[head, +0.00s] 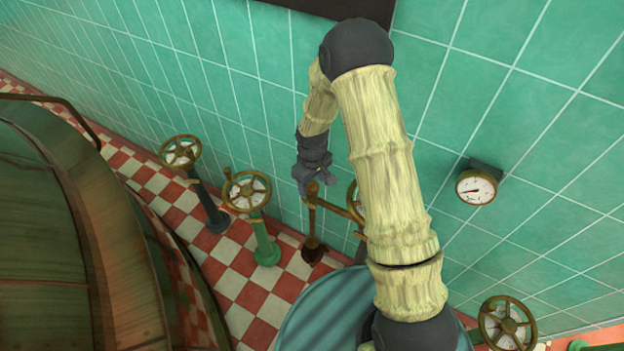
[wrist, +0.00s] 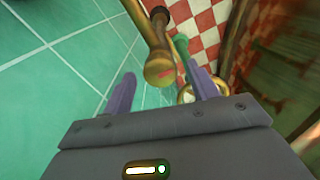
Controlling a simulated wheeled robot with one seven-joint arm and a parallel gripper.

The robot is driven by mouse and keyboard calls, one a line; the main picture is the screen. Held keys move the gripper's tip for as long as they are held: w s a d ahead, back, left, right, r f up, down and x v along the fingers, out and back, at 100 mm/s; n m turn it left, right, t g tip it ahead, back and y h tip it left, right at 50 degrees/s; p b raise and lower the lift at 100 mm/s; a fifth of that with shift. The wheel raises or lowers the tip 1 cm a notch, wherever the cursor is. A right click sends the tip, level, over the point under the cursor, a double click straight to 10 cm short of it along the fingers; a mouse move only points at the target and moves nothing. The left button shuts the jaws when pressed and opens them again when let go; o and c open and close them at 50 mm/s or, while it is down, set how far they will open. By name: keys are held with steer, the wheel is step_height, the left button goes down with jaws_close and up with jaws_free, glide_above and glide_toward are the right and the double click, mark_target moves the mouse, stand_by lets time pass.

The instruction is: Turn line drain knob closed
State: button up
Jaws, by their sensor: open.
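A brass knob (wrist: 160,73) with a red mark on its round end shows in the wrist view, between the fingers. It is probably the line drain knob, but no label is readable. My gripper (wrist: 164,76) is open, one purple finger on each side of the knob; I cannot tell whether either touches it. In the head view my gripper (head: 314,186) hangs at the top of a thin copper post (head: 312,222) by the tiled wall. The gripper hides much of the knob there.
Handwheels stand left of the post: one on a dark stand (head: 181,152), one on a green stand (head: 247,191). Another wheel (head: 507,324) is at lower right. A gauge (head: 477,188) is on the wall. A large copper kettle (head: 60,240) fills the left.

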mark_target(312, 185)
steer(key=shift+r, duration=0.1)
step_height(312, 185, up, 17)
steer(key=shift+b, duration=0.45)
steer(key=shift+r, duration=0.15)
stand_by(0.3)
steer(key=s+d+r+m+t+p, duration=0.1)
steer(key=s+d+r+m, duration=0.2)
steer(key=s, duration=0.5)
steer(key=s+d+r+m+t+p, duration=0.1)
steer(key=s+d+r+m, duration=0.1)
steer(key=s+d+m, duration=0.3)
steer(key=s+d, duration=0.2)
steer(key=shift+s+d+r+t, duration=0.3)
steer(key=shift+s+d+r, duration=0.1)
